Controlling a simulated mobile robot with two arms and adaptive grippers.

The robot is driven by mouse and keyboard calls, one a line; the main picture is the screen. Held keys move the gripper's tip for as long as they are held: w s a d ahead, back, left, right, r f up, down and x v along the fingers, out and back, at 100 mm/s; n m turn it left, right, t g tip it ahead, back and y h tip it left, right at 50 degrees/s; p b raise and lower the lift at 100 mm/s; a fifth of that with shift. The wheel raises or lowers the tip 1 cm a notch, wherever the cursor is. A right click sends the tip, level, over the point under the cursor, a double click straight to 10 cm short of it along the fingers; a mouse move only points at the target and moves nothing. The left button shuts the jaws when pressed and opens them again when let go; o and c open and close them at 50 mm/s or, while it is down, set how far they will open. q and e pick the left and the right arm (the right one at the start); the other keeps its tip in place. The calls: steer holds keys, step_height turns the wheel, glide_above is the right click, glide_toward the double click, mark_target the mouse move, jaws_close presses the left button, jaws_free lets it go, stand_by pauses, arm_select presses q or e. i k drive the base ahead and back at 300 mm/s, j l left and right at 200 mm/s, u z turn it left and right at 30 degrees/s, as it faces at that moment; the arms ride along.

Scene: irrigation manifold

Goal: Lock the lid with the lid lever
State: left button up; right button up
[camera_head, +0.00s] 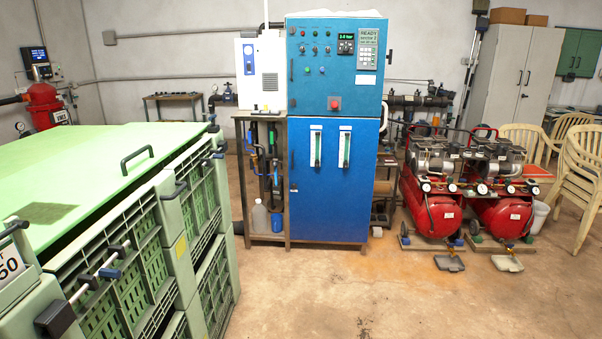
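A large light-green lid (95,160) covers the green crate-like container (140,270) at the left. A black handle (137,158) stands on the lid. On the container's near side, a grey metal rod with black ends and a blue piece (108,273) sticks out; it looks like a lever, but I cannot tell for sure that it is the lid lever. A dark gap shows under the lid's near edge, so the lid appears not flush there. Neither of my grippers is in view.
A blue control cabinet (335,180) stands at the back centre. Two red compressors (432,205) and stacked beige chairs (578,175) stand at the right. A red vessel (45,105) is at the back left. The concrete floor (370,290) in front is mostly clear.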

mark_target(212, 119)
steer(key=i+l, duration=0.1)
steer(key=i, duration=1.95)
steer(key=j+u, duration=0.05)
steer(key=j, duration=0.05)
